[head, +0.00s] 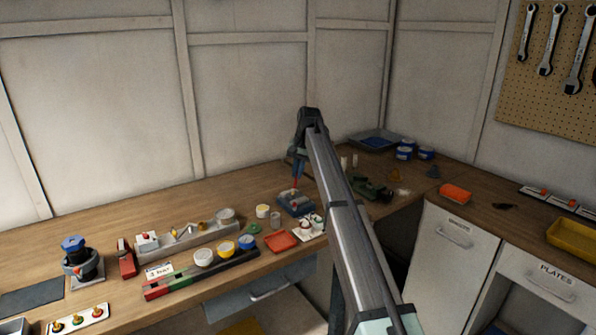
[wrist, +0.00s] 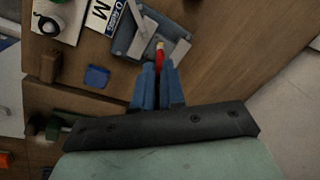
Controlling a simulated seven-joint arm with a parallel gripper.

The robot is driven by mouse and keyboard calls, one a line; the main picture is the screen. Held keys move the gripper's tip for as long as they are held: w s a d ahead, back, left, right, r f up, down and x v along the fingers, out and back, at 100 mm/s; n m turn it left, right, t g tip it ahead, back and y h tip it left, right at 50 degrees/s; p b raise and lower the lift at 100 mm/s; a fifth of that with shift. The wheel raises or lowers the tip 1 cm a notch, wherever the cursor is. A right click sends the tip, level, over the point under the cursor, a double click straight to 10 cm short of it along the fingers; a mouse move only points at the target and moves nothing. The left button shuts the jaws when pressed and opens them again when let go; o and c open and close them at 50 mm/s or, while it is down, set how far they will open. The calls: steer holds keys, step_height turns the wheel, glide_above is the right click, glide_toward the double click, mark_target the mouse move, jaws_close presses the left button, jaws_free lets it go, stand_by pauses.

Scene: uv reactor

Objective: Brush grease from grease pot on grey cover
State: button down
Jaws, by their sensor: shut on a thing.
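My gripper (head: 297,172) points down over the back middle of the bench. In the wrist view its blue fingers (wrist: 158,72) are shut on a slim red brush-like thing (wrist: 160,58) with a pale tip. The tip lies over a blue-grey block-like unit (wrist: 145,28) with a grey rod across it; I cannot tell whether they touch. The same unit (head: 290,207) sits below my gripper in the head view. I cannot tell whether it bears the grey cover. Small round pots, one yellow-topped (head: 263,210) and one grey (head: 275,220), stand left of it; which one holds grease is unclear.
A red tray (head: 281,240) and a white holder (head: 309,230) stand in front of the unit. Several coloured pots line a rack (head: 200,274) at left. A dark green object (head: 372,188) lies to the right. Walls close off the back.

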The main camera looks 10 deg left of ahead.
steer(key=shift+f, duration=0.35)
stand_by(0.3)
steer(key=shift+w+d, duration=0.75)
stand_by(1.1)
steer(key=shift+w+a, duration=0.75)
stand_by(1.2)
steer(key=shift+s+a, duration=0.75)
steer(key=shift+s, duration=0.05)
stand_by(1.3)
steer(key=shift+s+d, duration=0.5)
stand_by(1.0)
